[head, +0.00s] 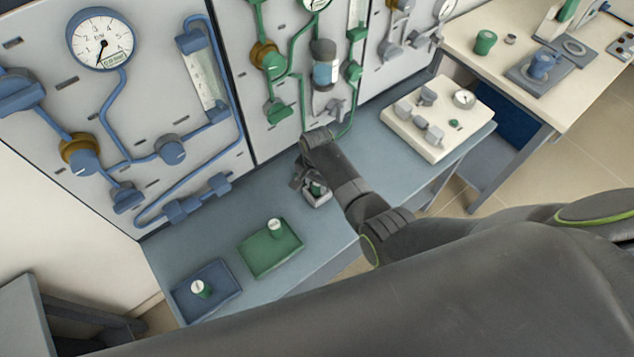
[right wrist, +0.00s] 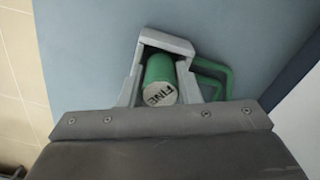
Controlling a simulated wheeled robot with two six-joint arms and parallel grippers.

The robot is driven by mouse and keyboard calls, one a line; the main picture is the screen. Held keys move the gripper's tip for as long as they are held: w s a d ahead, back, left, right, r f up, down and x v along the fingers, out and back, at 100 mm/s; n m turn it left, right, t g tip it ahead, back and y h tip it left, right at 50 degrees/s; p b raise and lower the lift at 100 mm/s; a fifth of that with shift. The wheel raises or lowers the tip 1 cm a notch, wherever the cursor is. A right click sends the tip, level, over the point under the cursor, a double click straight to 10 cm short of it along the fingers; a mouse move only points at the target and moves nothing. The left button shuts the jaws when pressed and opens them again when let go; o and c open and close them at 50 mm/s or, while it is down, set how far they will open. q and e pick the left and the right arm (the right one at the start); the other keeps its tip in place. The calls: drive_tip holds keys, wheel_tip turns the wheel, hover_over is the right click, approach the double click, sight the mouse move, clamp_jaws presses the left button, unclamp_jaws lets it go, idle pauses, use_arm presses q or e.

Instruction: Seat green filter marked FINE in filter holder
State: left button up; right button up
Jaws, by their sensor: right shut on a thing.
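The green filter (right wrist: 160,80) marked FINE shows in the right wrist view, its pale labelled end towards the camera. My right gripper (right wrist: 157,88) is shut on it, with a light grey finger on either side. A light grey bracket-like part (right wrist: 166,42) arches around the filter's far end; I cannot tell whether the filter is seated in it. In the head view my right gripper (head: 312,187) is low over the bench in front of the green panel, and its wrist hides most of the filter. My left gripper is not in view.
A green tray (head: 258,262) and a blue tray (head: 228,277) each bear a small green, white-topped cylinder on the grey-blue bench (head: 190,250). A white block with fittings (head: 425,145) stands at the right. The panels rise behind. A green loop (right wrist: 222,75) lies close beside the gripper.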

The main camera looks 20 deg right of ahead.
drive_tip(key=shift+s+f, duration=0.1)
drive_tip(key=shift+f, duration=0.05)
drive_tip(key=o, duration=1.1)
drive_tip(key=shift+f, duration=0.15)
drive_tip(key=shift+s+d, duration=0.1)
drive_tip(key=shift+s, duration=0.05)
drive_tip(key=r, duration=1.8)
drive_tip(key=shift+w+a, duration=0.25)
drive_tip(key=shift+w, duration=0.1)
